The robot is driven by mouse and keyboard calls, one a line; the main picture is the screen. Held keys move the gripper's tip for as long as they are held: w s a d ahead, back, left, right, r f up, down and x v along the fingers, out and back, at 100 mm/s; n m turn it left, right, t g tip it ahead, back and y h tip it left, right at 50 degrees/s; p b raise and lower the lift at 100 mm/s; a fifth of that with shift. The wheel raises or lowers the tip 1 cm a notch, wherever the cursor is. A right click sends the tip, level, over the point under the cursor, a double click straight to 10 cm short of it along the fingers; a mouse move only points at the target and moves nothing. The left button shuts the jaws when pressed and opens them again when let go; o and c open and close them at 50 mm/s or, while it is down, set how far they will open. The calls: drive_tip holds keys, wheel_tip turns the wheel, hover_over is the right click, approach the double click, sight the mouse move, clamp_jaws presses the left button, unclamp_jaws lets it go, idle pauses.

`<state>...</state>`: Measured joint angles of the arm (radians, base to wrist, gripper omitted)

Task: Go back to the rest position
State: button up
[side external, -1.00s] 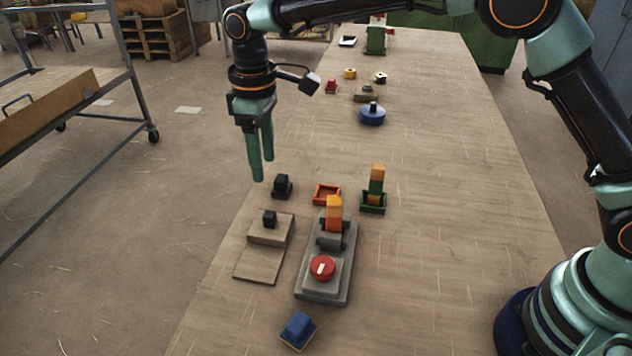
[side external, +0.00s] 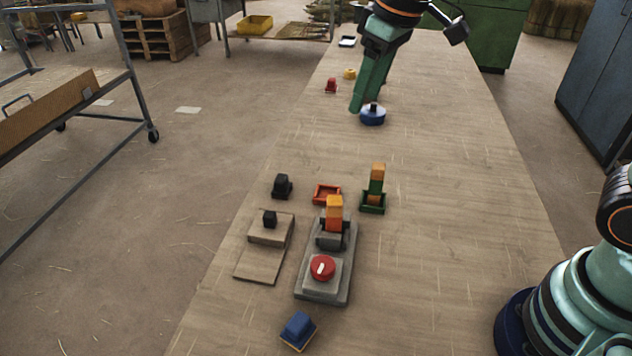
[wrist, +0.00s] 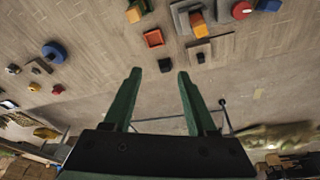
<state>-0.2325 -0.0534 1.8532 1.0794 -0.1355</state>
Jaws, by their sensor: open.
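My gripper (side external: 364,106) is raised high above the far part of the table in the side view, its green fingers pointing down. The fingers stand apart with nothing between them, as the wrist view (wrist: 160,75) also shows. In the side view the fingertips overlap the blue round piece (side external: 372,116). In the wrist view that blue round piece (wrist: 54,52) lies well left of the fingers, so they are not on it. A grey fixture (side external: 311,292) with a red knob (side external: 323,268) and an orange block (side external: 334,207) stands on the near table.
Around the fixture are a black block (side external: 282,186), an orange-red tray (side external: 327,187), a green tray (side external: 366,208) with stacked blocks, a wooden stepped stand (side external: 258,264) and a blue block (side external: 298,330). The right side of the table is clear.

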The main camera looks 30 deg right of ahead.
drive_tip(key=s+d+f+m+t, duration=0.2)
drive_tip(key=s+d+m, duration=0.2)
drive_tip(key=s+d, duration=0.5)
drive_tip(key=shift+s+d+t+h, duration=0.15)
drive_tip(key=shift+s+t+h, duration=0.15)
drive_tip(key=shift+s, duration=0.7)
